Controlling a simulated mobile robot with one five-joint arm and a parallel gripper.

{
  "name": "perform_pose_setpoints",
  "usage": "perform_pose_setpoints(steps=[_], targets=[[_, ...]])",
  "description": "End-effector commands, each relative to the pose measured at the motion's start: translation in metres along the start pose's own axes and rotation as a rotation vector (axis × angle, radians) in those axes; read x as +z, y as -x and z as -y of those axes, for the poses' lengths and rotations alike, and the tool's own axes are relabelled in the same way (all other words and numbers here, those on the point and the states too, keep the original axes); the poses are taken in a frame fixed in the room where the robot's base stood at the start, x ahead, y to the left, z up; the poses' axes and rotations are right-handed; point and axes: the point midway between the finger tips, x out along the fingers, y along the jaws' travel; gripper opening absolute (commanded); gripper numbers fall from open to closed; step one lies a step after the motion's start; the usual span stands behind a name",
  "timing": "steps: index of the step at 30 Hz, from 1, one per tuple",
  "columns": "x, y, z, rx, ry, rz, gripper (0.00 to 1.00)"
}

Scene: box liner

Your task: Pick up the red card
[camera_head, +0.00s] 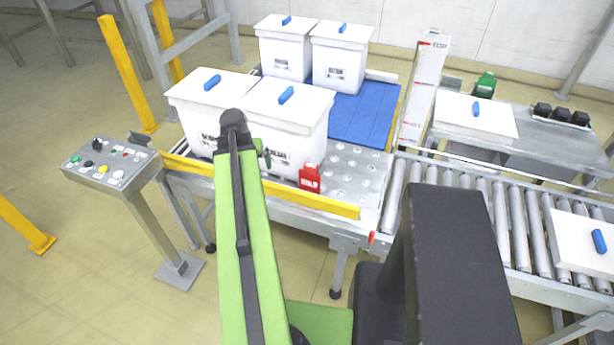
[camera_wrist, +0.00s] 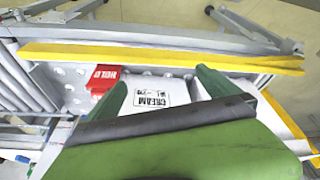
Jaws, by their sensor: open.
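The red card (camera_head: 310,178) with white "HOLD" lettering stands on the metal ball table, in front of the right front white box (camera_head: 290,115) and behind the yellow rail. In the wrist view the red card (camera_wrist: 104,78) is at the upper left, just outside the left finger. My gripper (camera_wrist: 163,78) is open, with its green fingers apart over the white box's face, where a "CREAM" label (camera_wrist: 152,98) shows between them. Nothing is between the fingers except that view of the box. In the head view my arm hides most of the gripper.
The yellow rail (camera_head: 320,203) runs along the table's front edge. Several lidded white boxes with blue handles stand on the table and blue mat (camera_head: 360,115). A roller conveyor (camera_head: 480,205) lies right; a control panel (camera_head: 110,162) stands left. A green card (camera_head: 485,85) is at back right.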

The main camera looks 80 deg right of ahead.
Motion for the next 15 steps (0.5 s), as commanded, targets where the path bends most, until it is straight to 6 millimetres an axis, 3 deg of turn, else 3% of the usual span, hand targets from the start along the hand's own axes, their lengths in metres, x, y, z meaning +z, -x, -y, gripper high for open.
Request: perform_pose_setpoints(steps=[1, 3, 6, 9, 15], targets=[[-0.017, 0.003, -0.049, 0.025, -0.088, -0.016, 1.0], [-0.03, 0.003, -0.101, 0.053, -0.181, -0.037, 1.0], [-0.038, 0.004, -0.152, 0.082, -0.271, -0.059, 1.0], [-0.04, 0.004, -0.177, 0.096, -0.313, -0.069, 1.0], [-0.04, -0.001, -0.181, 0.099, -0.321, -0.071, 1.0]])
